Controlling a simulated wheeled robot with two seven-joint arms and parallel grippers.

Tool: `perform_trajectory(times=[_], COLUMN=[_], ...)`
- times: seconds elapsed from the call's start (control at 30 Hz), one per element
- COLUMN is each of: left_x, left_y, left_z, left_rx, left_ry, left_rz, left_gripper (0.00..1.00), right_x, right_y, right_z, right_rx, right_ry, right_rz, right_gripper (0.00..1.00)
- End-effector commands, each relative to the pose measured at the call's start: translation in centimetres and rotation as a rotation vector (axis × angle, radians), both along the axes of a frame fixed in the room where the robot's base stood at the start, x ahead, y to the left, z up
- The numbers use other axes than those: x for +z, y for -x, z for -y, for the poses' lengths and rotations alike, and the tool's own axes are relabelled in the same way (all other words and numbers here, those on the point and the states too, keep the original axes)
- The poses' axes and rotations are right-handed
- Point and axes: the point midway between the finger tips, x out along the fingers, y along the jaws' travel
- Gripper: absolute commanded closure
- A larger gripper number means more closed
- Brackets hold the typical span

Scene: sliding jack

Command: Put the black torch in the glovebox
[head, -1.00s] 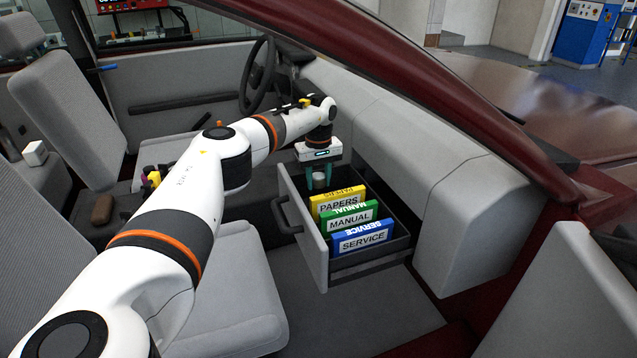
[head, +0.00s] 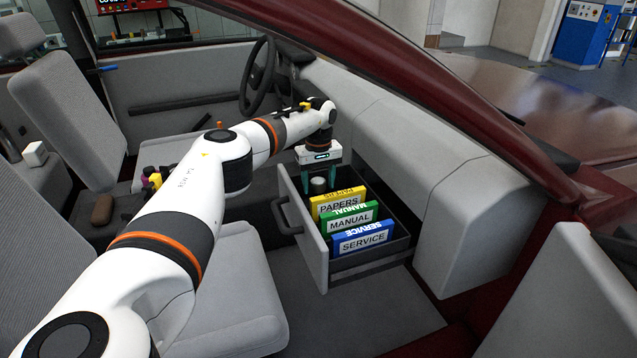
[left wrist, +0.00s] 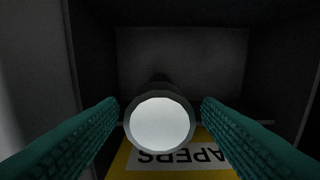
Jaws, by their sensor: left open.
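The glovebox (head: 312,252) is a grey drawer pulled open below the dashboard. The torch (head: 318,185) stands in its far left corner, behind the yellow folder. In the left wrist view its round white end (left wrist: 160,122) faces the camera, with a dark body behind it. My left gripper (head: 320,188) points down over that corner. Its teal fingers are open on either side of the torch, with gaps visible in the left wrist view (left wrist: 160,106). The lower part of the torch is hidden. My right gripper is not in view.
Yellow (head: 340,202), green (head: 350,219) and blue (head: 362,238) folders stand in the drawer, right beside the torch. The drawer walls are close around the fingers. The dashboard (head: 410,130) overhangs at the right, and a seat (head: 235,290) is at the left.

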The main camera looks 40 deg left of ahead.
Motion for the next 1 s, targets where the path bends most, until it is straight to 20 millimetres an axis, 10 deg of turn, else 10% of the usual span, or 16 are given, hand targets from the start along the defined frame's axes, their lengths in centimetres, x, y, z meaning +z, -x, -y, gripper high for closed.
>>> perform_trajectory(times=[0.5,1.0], left_x=[10.3,11.7], left_y=[-0.1,-0.1], left_z=[0.0,0.0], left_rx=[0.000,0.000], left_ry=[-0.001,0.000], left_rz=[0.005,0.002], left_gripper=[0.41,0.41], right_x=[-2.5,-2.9], right_y=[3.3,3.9], right_z=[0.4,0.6], right_rx=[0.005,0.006], right_ry=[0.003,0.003], right_rz=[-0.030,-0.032], right_gripper=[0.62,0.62])
